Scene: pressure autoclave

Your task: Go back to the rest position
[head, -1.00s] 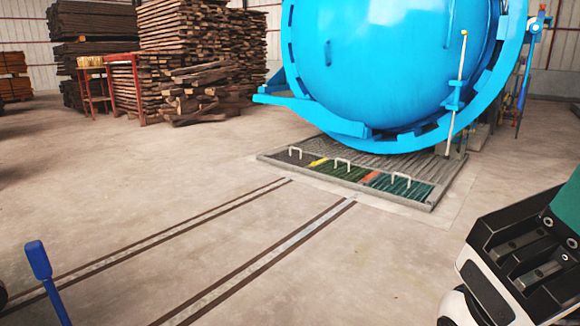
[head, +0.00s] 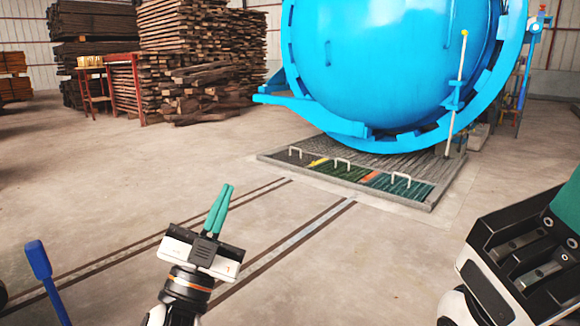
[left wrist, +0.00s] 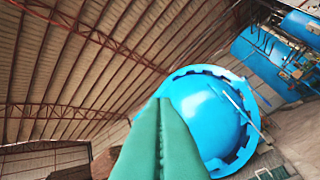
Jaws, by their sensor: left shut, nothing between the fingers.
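My left gripper (head: 227,188) stands in the lower middle of the head view, above the floor and the rails. Its green fingers are closed together with nothing between them and point up. In the left wrist view the two fingers (left wrist: 158,105) lie side by side, in front of the blue autoclave door (left wrist: 212,110). My right gripper (head: 574,205) is at the right edge of the head view; its black and white body shows, but its green fingers are mostly cut off.
The blue autoclave (head: 400,60) stands at the back, above a floor grate (head: 435,205). Timber stacks (head: 205,50) stand at the back left. Rails (head: 310,228) run along the floor. A blue lever (head: 40,262) is at the lower left. The middle floor is open.

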